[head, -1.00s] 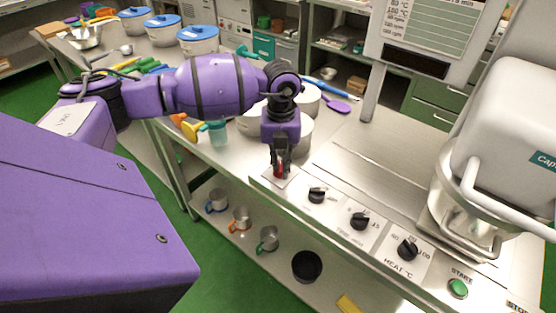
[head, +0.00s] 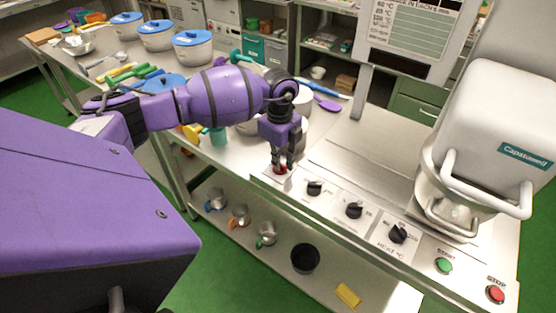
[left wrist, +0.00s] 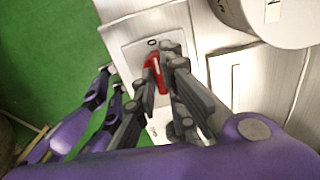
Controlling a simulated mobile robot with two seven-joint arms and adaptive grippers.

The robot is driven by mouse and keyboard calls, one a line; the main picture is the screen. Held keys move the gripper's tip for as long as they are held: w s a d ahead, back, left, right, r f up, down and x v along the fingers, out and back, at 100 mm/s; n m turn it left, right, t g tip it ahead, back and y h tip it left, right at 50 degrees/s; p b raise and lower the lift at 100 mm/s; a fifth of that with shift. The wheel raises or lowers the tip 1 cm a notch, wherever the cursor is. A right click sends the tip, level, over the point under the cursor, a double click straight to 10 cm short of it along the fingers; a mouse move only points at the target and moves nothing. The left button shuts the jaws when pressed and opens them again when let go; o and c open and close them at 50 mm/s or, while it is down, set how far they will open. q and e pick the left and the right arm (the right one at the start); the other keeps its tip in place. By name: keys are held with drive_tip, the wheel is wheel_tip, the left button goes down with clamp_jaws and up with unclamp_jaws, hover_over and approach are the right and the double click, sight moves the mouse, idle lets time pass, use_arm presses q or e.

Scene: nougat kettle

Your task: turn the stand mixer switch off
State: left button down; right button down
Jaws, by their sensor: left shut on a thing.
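The stand mixer switch is a red knob (left wrist: 157,72) on a pale plate (left wrist: 130,42) at the left end of the front control panel. In the left wrist view a white line shows on the knob and a "0" mark sits above it. In the head view the knob (head: 280,168) is mostly hidden by my left gripper (head: 283,163). The left gripper, also in the left wrist view (left wrist: 155,95), points down with its fingers on either side of the knob, shut on it. The white stand mixer (head: 490,130) stands at the right. My right gripper is not in view.
Black knobs (head: 315,188) sit along the panel to the right, followed by a green start button (head: 444,266) and a red stop button (head: 495,294). White pots with blue lids (head: 193,42) stand at the back left. Mugs (head: 238,216) stand on the shelf below.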

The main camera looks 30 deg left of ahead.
use_arm(q)
drive_tip(key=shift+r+n, duration=0.1)
drive_tip(key=shift+n, duration=0.4)
drive_tip(key=c, duration=1.8)
unclamp_jaws()
wheel_tip(320, 180, up, 12)
drive_tip(key=shift+f, duration=0.1)
